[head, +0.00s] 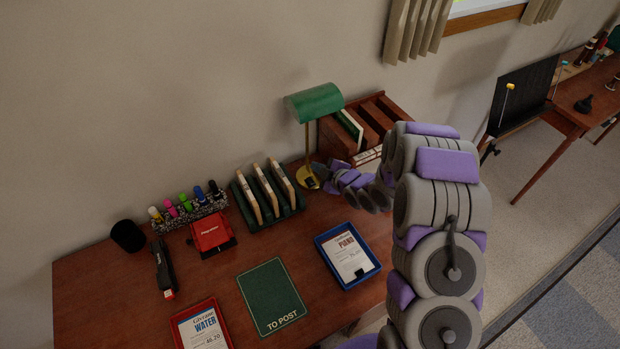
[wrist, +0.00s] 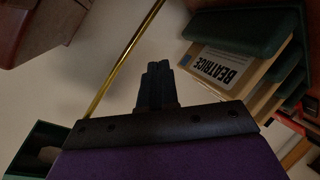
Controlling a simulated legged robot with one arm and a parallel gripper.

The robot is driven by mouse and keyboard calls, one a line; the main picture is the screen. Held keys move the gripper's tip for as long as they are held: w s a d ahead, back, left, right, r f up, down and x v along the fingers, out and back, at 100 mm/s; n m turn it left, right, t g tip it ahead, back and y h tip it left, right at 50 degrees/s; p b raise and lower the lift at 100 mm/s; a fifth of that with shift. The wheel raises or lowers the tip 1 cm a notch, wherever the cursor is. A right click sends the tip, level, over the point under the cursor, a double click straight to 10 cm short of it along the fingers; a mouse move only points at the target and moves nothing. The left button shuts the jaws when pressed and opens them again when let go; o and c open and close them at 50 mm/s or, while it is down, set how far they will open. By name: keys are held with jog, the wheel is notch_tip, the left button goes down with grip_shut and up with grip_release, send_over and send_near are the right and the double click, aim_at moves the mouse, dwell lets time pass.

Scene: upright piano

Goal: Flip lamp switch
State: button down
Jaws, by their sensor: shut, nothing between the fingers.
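The desk lamp has a green shade (head: 315,101), a thin brass pole (head: 307,145) and a round brass base (head: 305,178) on the desk. My arm reaches in from the right, and my gripper (head: 316,183) is low at the right side of the base; its fingertips are too small to make out in the head view. In the wrist view my gripper's dark fingers (wrist: 157,73) are together and empty. The brass pole (wrist: 124,55) runs slanting to their left there. The lamp switch cannot be made out in either view. I cannot tell whether the gripper touches the base.
A green rack of envelopes (head: 241,203) stands left of the lamp, and its envelope marked BEATRICE (wrist: 225,67) is right of the fingers. A wooden organizer (head: 334,138) stands behind right. A blue tray (head: 328,258) lies in front. The green mat (head: 272,294) is clear.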

jog(key=f, duration=0.1)
jog(key=b, duration=0.2)
send_over(312, 183)
jog(key=f, duration=0.6)
jog(key=shift+s+d, duration=0.3)
jog(key=shift+s, duration=0.1)
jog(key=shift+w+a+f, duration=0.25)
jog(key=shift+f, duration=0.35)
jog(key=shift+f, duration=0.1)
dwell(0.8)
jog(key=shift+w+f, duration=0.1)
jog(key=shift+f, duration=0.15)
jog(key=shift+w+a+f, duration=0.1)
jog(key=shift+f, duration=0.2)
dwell(0.7)
jog(key=shift+r, duration=0.2)
jog(key=shift+s+r, duration=0.25)
jog(key=shift+r, duration=0.3)
jog(key=shift+r, duration=0.1)
